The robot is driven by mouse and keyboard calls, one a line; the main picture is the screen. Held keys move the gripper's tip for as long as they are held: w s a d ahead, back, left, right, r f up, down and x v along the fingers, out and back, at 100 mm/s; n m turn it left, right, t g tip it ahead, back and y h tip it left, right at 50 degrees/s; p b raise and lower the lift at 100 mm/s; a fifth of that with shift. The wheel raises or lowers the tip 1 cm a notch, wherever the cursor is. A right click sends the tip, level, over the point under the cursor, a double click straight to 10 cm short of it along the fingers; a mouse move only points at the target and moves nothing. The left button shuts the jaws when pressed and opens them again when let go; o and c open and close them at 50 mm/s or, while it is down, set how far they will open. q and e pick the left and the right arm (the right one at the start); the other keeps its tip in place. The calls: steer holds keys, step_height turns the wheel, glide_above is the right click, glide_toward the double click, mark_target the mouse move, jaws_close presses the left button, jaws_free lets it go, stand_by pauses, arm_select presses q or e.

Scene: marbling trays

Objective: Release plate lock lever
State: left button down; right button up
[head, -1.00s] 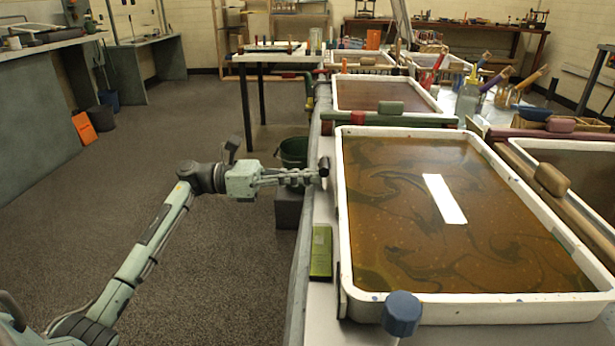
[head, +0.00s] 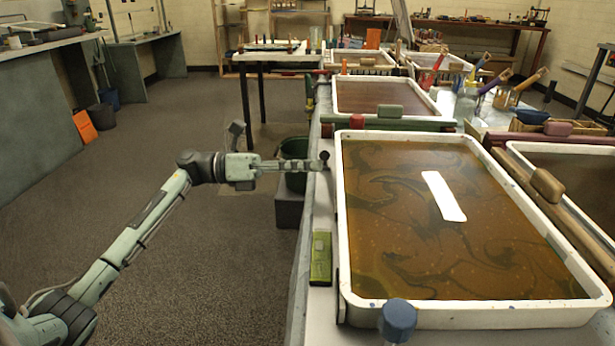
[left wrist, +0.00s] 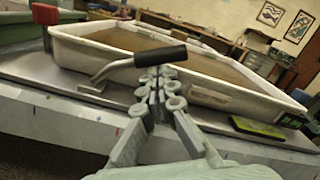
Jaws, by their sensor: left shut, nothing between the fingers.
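The plate lock lever is a black cylindrical grip on a bent metal rod. In the left wrist view its grip (left wrist: 160,56) lies across, just beyond my fingertips, and the rod runs down left to a flat metal plate (left wrist: 98,94). I cannot tell whether the fingertips touch the grip. My right gripper is not in view.
The large white tray (head: 343,235) holds brown marbled liquid with a white strip on it. A green block (head: 320,262) lies on the bench beside the tray. A blue-capped item (head: 397,318) stands in front. A dark bucket (head: 293,158) stands behind my gripper. Floor at left is open.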

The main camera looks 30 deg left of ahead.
arm_select(q)
steer(key=w+a+r+n+p, duration=0.2)
steer(key=w+r+n, duration=0.3)
steer(key=n, duration=0.4)
steer(key=shift+w+a+p, duration=0.15)
steer(key=shift+a+p, duration=0.15)
steer(key=shift+p, duration=0.45)
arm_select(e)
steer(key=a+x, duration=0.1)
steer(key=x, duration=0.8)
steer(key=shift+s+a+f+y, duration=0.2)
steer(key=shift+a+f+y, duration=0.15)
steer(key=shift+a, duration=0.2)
arm_select(q)
steer(key=shift+w, duration=0.1)
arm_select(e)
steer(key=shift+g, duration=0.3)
arm_select(q)
steer(key=shift+a, duration=0.15)
